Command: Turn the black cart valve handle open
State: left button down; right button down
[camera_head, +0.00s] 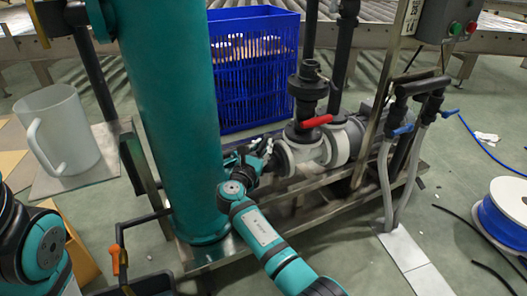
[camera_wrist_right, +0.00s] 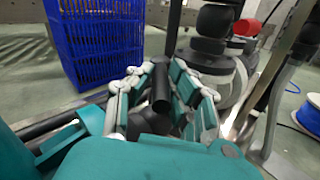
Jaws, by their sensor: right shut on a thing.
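The black valve handle (camera_wrist_right: 160,88) stands between the finger pads of my right gripper (camera_wrist_right: 162,98) in the right wrist view. The pads close on it from both sides, and its lower part is hidden by the gripper. In the head view my right gripper (camera_head: 252,157) is beside the big teal cylinder, low over the cart frame, and hides the handle there. My left arm shows only as a teal joint at the lower left; its gripper is out of the picture.
The teal cylinder (camera_head: 172,120) stands just left of the right gripper. Grey pipework with a red lever (camera_head: 314,121) is to the right. A blue crate (camera_head: 252,65) is behind. A white mug (camera_head: 62,130) stands left, a blue hose spool (camera_head: 505,220) right.

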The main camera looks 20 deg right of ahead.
jog(key=shift+w+a+f+m+g+h, duration=0.1)
jog(key=shift+w+a+m+g+h, duration=0.1)
jog(key=shift+m+g+h, duration=0.4)
jog(key=shift+h+b, duration=0.3)
jog(key=shift+h, duration=0.1)
jog(key=c, duration=1.3)
grip_release()
jog(key=shift+o, duration=0.2)
notch_tip(320, 180, up, 10)
